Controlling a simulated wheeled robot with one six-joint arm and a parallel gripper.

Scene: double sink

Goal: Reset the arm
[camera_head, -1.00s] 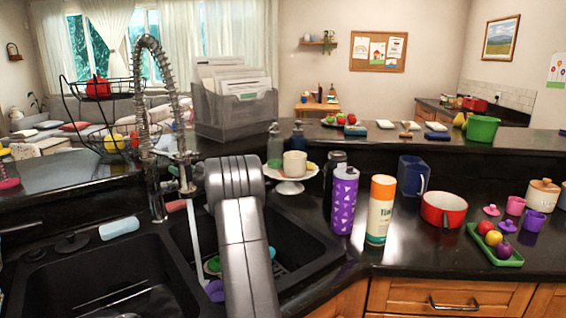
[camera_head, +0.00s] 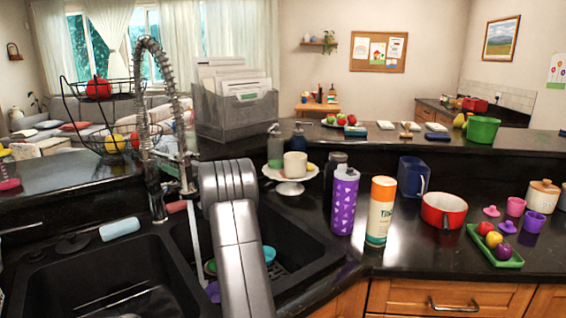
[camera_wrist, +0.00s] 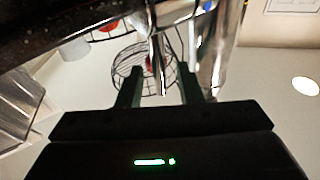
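My gripper (camera_wrist: 158,76) shows in the wrist view with its two dark fingers apart. Nothing is held between them. The metal faucet (camera_wrist: 172,45) and the wire fruit basket (camera_wrist: 125,72) appear beyond the fingers, and that view looks upside down. In the head view my grey arm stands over the right sink basin (camera_head: 318,240), and the gripper itself is hidden there. The spring faucet (camera_head: 187,120) rises just left of my arm.
A purple bottle (camera_head: 344,203), an orange-capped bottle (camera_head: 380,212), a blue pitcher (camera_head: 411,177) and a red pot (camera_head: 443,210) stand right of my arm. A cake stand (camera_head: 290,187) holding a cup is close by it. A grey file holder (camera_head: 236,114) stands behind.

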